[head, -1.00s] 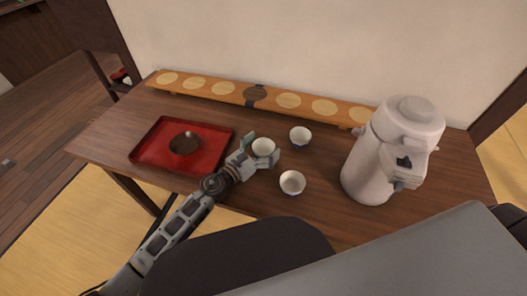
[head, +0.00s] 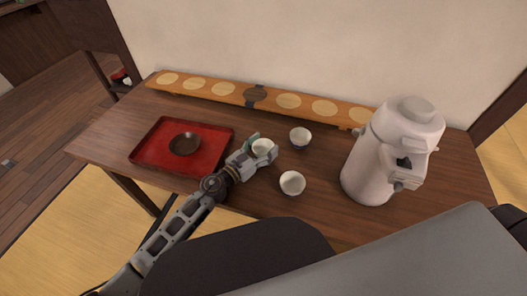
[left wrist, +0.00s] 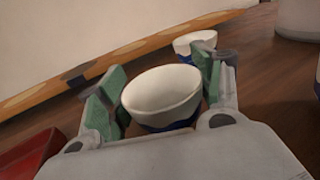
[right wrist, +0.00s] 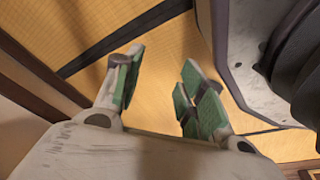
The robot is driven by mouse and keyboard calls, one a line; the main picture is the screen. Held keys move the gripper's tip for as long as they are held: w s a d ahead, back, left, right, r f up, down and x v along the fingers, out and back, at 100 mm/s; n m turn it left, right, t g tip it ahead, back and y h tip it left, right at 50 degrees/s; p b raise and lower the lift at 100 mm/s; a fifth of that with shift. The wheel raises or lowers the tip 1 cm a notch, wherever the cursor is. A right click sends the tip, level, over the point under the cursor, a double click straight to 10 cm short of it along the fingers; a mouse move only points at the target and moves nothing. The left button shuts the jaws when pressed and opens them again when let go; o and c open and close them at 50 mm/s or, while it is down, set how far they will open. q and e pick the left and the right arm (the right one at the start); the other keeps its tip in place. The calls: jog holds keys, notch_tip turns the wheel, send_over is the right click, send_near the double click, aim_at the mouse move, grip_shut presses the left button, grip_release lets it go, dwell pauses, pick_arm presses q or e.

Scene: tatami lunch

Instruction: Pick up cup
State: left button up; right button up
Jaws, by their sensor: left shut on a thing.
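My left gripper (head: 262,148) is shut on a small white cup (head: 262,147) with a dark blue base, on the wooden table. In the left wrist view the cup (left wrist: 163,97) is upright between the green finger pads; I cannot tell whether it still touches the table. A second white cup (head: 300,137) stands behind it to the right and also shows in the left wrist view (left wrist: 195,43). A third white cup (head: 292,184) stands nearer me. My right gripper (right wrist: 160,90) is open and empty over yellow matting, away from the table.
A red tray (head: 146,160) with a dark round dish (head: 185,144) lies at the left of the table (head: 330,205). A large pale dispenser (head: 378,165) stands at the right. A long wooden board (head: 222,92) with round discs runs along the wall.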

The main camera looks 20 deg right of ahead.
pick_arm(q)
jog(key=shift+r, duration=0.2)
pick_arm(e)
jog(key=shift+s+f, duration=0.1)
jog(key=shift+s, duration=0.15)
pick_arm(q)
jog(key=shift+r+p, duration=0.3)
jog(key=shift+p, duration=0.05)
jog(key=shift+r+p, duration=0.6)
jog(key=shift+r, duration=0.3)
notch_tip(320, 180, up, 7)
jog(key=p, duration=0.5)
pick_arm(e)
jog(key=s+d+f, duration=0.2)
jog(key=s+d, duration=0.2)
jog(key=s, duration=0.2)
jog(key=s+d+f+g+h, duration=0.1)
jog(key=s+d+f, duration=0.1)
jog(key=s+d, duration=0.2)
jog(key=s, duration=0.3)
jog(key=shift+s+d, duration=0.25)
jog(key=shift+d, duration=0.15)
pick_arm(q)
jog(key=shift+d+r+p, duration=0.1)
jog(key=shift+p, duration=0.2)
pick_arm(e)
jog(key=shift+s+d, duration=0.1)
jog(key=shift+s, duration=0.1)
